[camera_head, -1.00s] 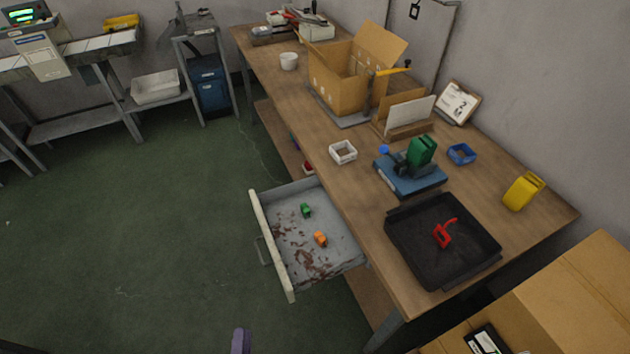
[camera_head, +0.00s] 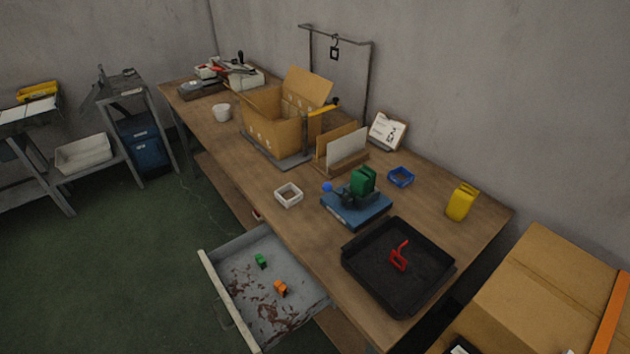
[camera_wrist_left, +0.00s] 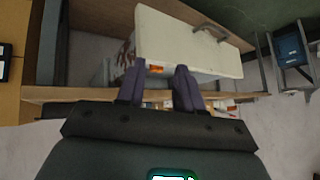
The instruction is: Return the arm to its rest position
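My left gripper (camera_wrist_left: 158,85) shows in the left wrist view as two purple fingers standing apart, with nothing held between them. Beyond the fingertips is the pale front of the open drawer (camera_wrist_left: 185,42). The wrist picture appears upside down, and a bit of orange shows by the fingers. In the head view neither gripper is in sight. There, the open drawer (camera_head: 228,307) holds a small green piece (camera_head: 261,261) and an orange piece (camera_head: 281,288).
The wooden table (camera_head: 270,225) carries a black tray (camera_head: 350,278) with a red piece, a blue fixture (camera_head: 355,212) with a green block, an open carton (camera_head: 270,125) and a yellow container (camera_head: 460,203). The drawer juts over the floor. Cartons (camera_head: 540,285) stand at lower right. Green floor (camera_head: 110,270) is clear.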

